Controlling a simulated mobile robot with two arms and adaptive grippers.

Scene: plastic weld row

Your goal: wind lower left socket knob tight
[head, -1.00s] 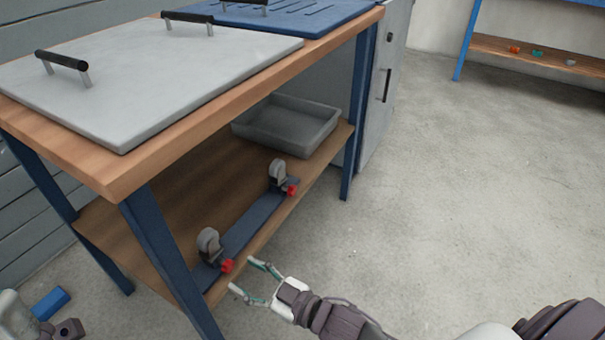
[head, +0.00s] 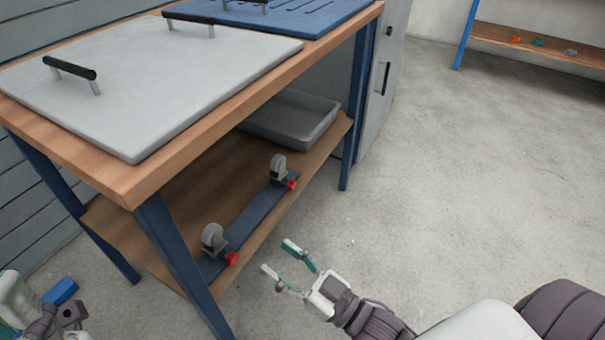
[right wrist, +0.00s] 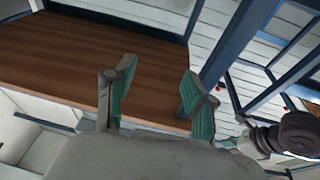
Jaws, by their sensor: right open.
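On the bench's lower shelf, a dark blue strip (head: 247,222) carries two grey sockets, each with a red knob. The left socket (head: 213,238) has its red knob (head: 232,258) near the shelf's front edge. The right socket (head: 278,168) has its red knob (head: 291,185) farther back. My right gripper (head: 279,257) is open and empty, to the right of the left knob and apart from it. Its two green-padded fingers also show spread in the right wrist view (right wrist: 158,92). My left gripper (head: 18,312) is cut off at the lower left, its fingers unclear.
A blue bench leg (head: 180,262) stands just left of the left socket. A grey tray (head: 318,135) sits at the shelf's far end. The wooden benchtop (head: 128,182) overhangs the shelf. Open concrete floor (head: 440,170) lies to the right.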

